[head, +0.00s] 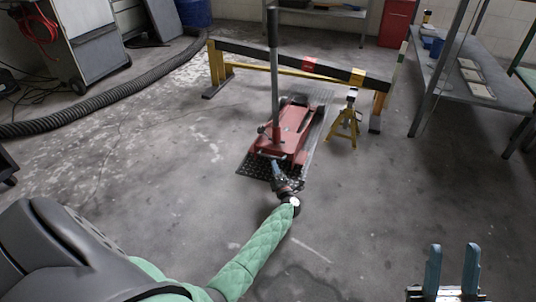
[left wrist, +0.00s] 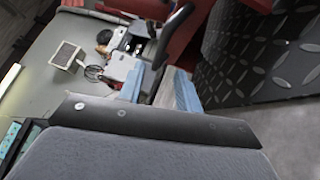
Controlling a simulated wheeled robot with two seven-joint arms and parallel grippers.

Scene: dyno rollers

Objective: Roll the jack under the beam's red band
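The red floor jack (head: 293,127) stands on a dark tread plate (head: 252,165), its long grey handle (head: 274,70) upright. The dark beam (head: 258,52) lies across yellow trestles beyond it. The beam's red band (head: 310,65) is beyond and slightly right of the jack. My left gripper (head: 277,168) is low at the jack's near end. In the left wrist view its blue fingers (left wrist: 158,88) are apart, with red jack parts (left wrist: 183,38) just beyond; contact is unclear. My right gripper (head: 453,268) is open and empty at the lower right.
A yellow jack stand (head: 345,121) stands right of the jack, below the beam's yellow band (head: 357,77). A black hose (head: 95,108) curves along the left. A metal shelf bench (head: 470,75) stands right. Floor left of the jack is clear.

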